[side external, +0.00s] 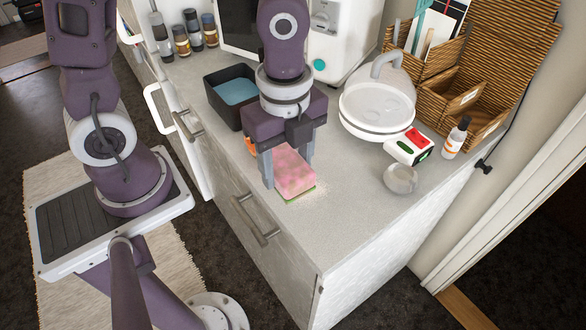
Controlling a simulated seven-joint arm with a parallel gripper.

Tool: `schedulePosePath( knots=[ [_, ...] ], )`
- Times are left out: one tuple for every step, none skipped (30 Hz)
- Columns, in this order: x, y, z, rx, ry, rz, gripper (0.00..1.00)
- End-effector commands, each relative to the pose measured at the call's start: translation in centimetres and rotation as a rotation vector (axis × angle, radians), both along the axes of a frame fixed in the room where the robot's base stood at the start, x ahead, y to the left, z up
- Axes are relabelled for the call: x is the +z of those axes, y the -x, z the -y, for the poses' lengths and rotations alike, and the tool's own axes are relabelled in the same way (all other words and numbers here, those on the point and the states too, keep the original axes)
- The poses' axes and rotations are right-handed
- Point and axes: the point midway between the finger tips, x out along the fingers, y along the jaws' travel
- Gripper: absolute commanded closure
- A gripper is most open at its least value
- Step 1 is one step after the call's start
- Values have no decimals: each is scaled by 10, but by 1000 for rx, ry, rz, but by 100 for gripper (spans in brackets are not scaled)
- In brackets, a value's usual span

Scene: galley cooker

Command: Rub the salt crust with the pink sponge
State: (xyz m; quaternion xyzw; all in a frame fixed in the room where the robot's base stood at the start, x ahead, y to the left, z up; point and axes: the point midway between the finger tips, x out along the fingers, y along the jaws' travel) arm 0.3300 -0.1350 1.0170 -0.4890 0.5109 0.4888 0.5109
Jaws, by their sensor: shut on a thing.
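The pink sponge (294,172) with a green underside is on or just above the light countertop, near its front edge. My gripper (289,172) points down and is shut on the sponge, with one finger at each side. A pale, speckled salt crust (316,199) shows on the counter around the sponge's lower right edge. The rest of the crust is hidden under the sponge, so its full extent cannot be told. I cannot tell how firmly the sponge touches the counter.
A black tub (222,112) with blue contents stands behind my gripper. The front right countertop (335,235) is clear.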

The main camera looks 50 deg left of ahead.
Motion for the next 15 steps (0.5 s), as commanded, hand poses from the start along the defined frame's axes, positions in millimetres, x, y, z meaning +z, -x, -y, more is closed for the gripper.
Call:
schedulePosePath(
  knots=[
    [-1,0,0,-1,0,-1,84],
    [-2,0,0,-1,0,0,84],
    [-4,0,0,-1,0,0,84],
    [-6,0,0,-1,-1,-1,84],
    [-8,0,0,-1,-1,-2,84],
    [-11,0,0,-1,-1,-2,84],
    [-13,0,0,-1,-1,-1,84],
    [-16,0,0,-1,-1,-2,84],
    [-19,0,0,-2,-1,-2,84],
    [-22,1,0,-3,-1,-3,84],
    [-25,1,0,-2,-1,-4,84],
    [-28,1,0,-2,0,-3,84],
    [-31,1,0,-2,-1,-4,84],
    [-34,0,0,-2,-1,-3,84],
    [-37,0,0,-2,-1,-2,84]
  ],
)
